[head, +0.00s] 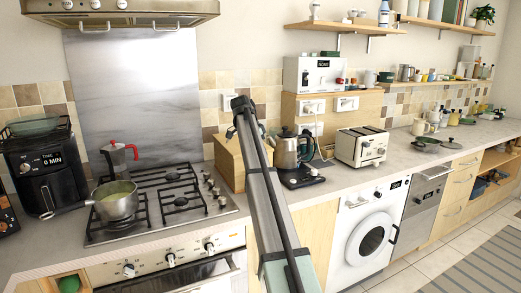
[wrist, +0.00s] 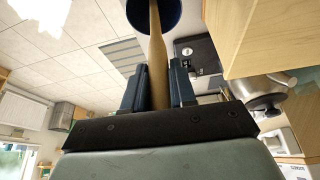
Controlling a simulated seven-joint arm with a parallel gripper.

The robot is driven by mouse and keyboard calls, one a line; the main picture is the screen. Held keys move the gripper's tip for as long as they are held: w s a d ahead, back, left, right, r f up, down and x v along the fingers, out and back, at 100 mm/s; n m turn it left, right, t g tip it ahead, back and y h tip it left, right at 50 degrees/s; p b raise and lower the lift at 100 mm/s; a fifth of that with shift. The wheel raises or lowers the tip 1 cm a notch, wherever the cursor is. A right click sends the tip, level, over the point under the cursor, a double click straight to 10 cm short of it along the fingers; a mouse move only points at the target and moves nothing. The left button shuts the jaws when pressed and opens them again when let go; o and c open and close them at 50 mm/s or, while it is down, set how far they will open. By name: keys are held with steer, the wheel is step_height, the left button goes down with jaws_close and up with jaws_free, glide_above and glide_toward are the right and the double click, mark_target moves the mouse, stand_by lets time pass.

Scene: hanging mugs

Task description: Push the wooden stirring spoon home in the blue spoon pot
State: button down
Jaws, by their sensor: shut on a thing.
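My gripper (wrist: 157,72) is shut on the wooden stirring spoon (wrist: 156,50), whose pale shaft runs between the two dark fingers in the wrist view. The blue spoon pot (wrist: 150,22) shows at the top edge of that view as a dark blue round shape, partly cut off. The spoon's far end meets the pot in the picture; I cannot tell how deep it sits inside. In the head view my gripper (head: 241,104) is at the far end of my arm, near the wall behind the counter. The spoon and pot cannot be made out there.
A wooden box (head: 229,160) stands just left of my arm. A kettle (head: 287,150) and a toaster (head: 361,146) stand to the right. The gas hob (head: 165,205) with a saucepan (head: 116,203) and a moka pot (head: 119,158) is on the left.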

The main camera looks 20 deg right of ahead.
steer(key=shift+f, duration=0.4)
steer(key=c, duration=0.8)
jaws_free()
steer(key=v, duration=1.3)
steer(key=shift+a+r, duration=0.1)
steer(key=shift+r, duration=0.25)
